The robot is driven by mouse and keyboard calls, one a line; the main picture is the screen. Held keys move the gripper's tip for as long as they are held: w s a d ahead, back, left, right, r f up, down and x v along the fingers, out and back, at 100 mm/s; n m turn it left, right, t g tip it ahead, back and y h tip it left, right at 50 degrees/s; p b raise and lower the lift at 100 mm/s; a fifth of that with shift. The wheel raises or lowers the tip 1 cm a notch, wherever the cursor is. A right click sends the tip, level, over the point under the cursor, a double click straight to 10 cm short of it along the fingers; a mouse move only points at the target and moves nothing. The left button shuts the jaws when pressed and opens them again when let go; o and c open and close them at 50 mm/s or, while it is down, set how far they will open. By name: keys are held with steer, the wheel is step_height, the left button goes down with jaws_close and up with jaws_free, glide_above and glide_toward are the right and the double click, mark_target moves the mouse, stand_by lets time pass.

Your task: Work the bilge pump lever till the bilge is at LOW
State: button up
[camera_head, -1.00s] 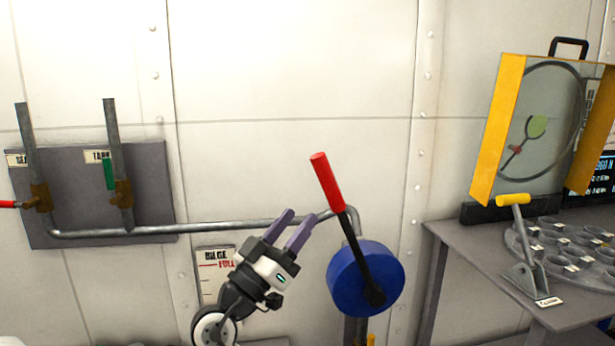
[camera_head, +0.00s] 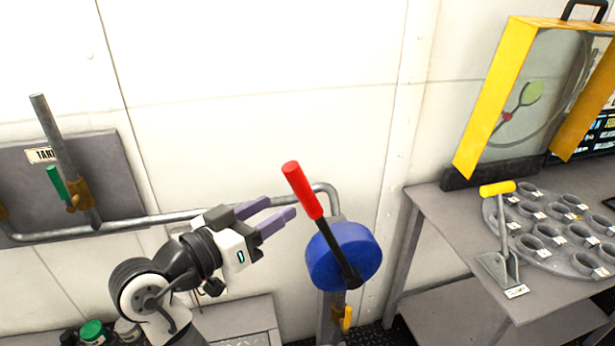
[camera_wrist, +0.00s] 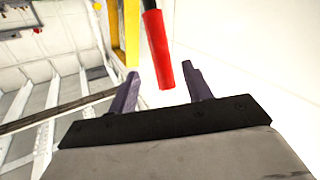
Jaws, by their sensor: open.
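The bilge pump (camera_head: 343,252) is a blue round body with a black lever (camera_head: 328,238) that leans up and left and ends in a red grip (camera_head: 303,190). My gripper (camera_head: 280,213) is open and empty, its purple fingers pointing right toward the lever just below the red grip, apart from it in the head view. In the wrist view the red grip (camera_wrist: 158,50) shows ahead of and between the fingers (camera_wrist: 165,88); whether it is inside their reach I cannot tell. The bilge gauge is out of view in the current head view.
A pipe (camera_head: 180,218) runs along the wall to a grey panel (camera_head: 105,170) with a green-handled valve.

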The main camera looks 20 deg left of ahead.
steer(key=p+x, duration=0.1)
steer(key=x, duration=0.9)
steer(key=shift+w+p, duration=0.2)
steer(key=shift+p, duration=0.15)
jaws_close()
